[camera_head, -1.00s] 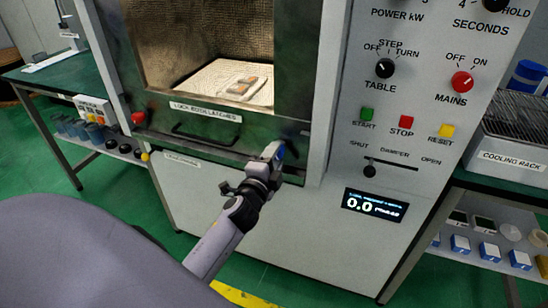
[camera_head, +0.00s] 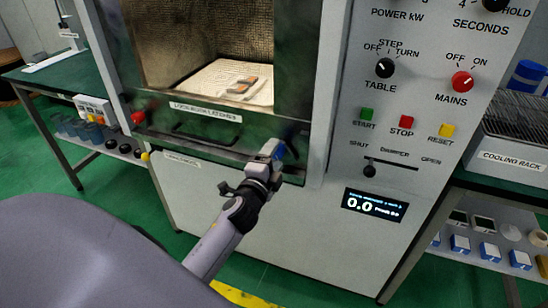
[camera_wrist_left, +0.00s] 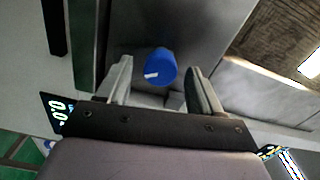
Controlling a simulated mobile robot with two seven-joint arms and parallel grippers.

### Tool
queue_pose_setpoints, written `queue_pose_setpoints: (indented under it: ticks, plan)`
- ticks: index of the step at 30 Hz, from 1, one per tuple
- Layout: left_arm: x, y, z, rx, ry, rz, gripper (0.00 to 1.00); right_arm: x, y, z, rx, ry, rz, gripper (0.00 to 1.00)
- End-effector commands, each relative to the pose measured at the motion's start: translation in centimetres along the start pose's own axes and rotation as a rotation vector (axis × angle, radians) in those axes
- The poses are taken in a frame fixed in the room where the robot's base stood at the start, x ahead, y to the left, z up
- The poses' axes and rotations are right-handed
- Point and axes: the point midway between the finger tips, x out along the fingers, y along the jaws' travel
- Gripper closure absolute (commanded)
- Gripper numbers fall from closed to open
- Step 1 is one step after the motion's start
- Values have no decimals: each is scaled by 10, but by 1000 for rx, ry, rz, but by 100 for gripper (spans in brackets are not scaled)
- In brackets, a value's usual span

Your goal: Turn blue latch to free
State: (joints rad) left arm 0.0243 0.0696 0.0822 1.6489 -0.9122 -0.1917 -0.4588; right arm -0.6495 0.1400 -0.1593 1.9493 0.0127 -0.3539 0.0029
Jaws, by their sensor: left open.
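The blue latch (camera_wrist_left: 160,67) is a round blue knob with a white mark, on the lower right of the microwave door. In the left wrist view it sits between the two spread fingers of my left gripper (camera_wrist_left: 158,90), with gaps on both sides. In the head view only a bit of the blue latch (camera_head: 280,151) shows beside the fingertips of my left gripper (camera_head: 272,150). A red latch (camera_head: 138,117) is on the left side of the door. My right gripper is not in view.
The door has a dark handle (camera_head: 205,138) and a latch label (camera_head: 205,111). To the right is the control panel with the red mains knob (camera_head: 462,82), buttons and a display (camera_head: 374,205) reading 0.0. A cooling rack (camera_head: 515,125) stands at the far right.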

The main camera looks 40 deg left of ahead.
Motion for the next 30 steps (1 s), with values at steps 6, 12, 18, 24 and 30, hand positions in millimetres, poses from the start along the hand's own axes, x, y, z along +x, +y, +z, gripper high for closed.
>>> queue_pose_setpoints:
  ticks: [6,12,18,24,30]
  plan:
    - [-27,2,0,-1,1,2,34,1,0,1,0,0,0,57]
    - [-53,2,0,0,0,3,34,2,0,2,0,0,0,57]
    - [-67,1,0,0,0,1,34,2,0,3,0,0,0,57]
    - [-69,0,0,0,0,1,34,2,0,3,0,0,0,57]
    - [-69,0,0,1,0,1,34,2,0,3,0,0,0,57]
